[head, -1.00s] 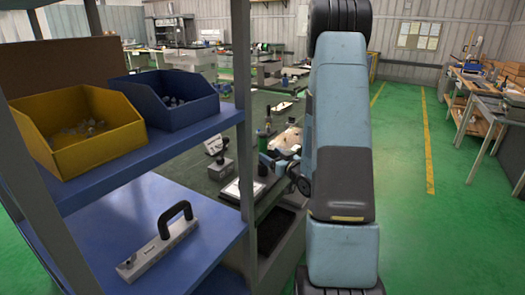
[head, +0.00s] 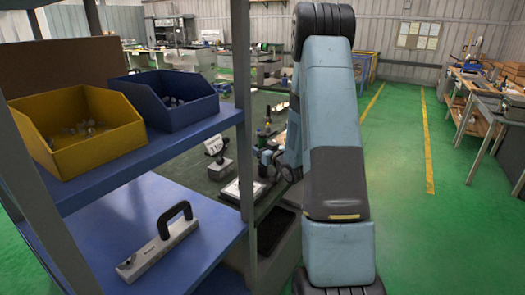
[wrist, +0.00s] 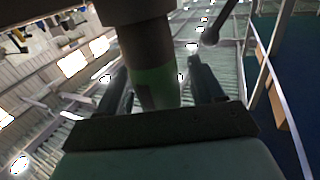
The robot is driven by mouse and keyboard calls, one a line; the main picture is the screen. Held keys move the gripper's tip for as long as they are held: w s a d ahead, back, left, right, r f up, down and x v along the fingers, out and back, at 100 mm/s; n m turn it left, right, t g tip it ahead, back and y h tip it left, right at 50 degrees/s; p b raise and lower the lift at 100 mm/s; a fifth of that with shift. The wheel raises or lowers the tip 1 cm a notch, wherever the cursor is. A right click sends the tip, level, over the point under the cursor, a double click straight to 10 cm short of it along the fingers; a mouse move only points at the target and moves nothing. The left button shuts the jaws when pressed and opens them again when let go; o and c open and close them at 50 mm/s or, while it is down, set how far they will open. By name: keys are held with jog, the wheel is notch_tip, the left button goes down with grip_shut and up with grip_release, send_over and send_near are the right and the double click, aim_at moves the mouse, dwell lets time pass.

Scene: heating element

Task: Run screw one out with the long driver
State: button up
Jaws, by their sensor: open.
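In the wrist view a dark cylindrical handle with a green band (wrist: 155,85) stands between the two fingers of my gripper (wrist: 160,85). It looks like a driver; I cannot tell whether it is the long one. The fingers are open, one on each side of it, and contact is not clear. In the head view my gripper (head: 266,157) is small, low over the far workbench beside a slim upright tool (head: 267,120). My own arm hides part of that bench. I cannot make out screw one in either view.
A blue shelf (head: 95,265) at the left holds a yellow bin (head: 85,150), a blue bin (head: 180,117) and a black-handled block (head: 160,247). A grey shelf post (head: 243,150) stands close left of my arm. Green floor (head: 420,240) is open at the right.

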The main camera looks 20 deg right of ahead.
jog(key=shift+c, duration=0.5)
grip_shut()
jog(key=shift+r, duration=0.15)
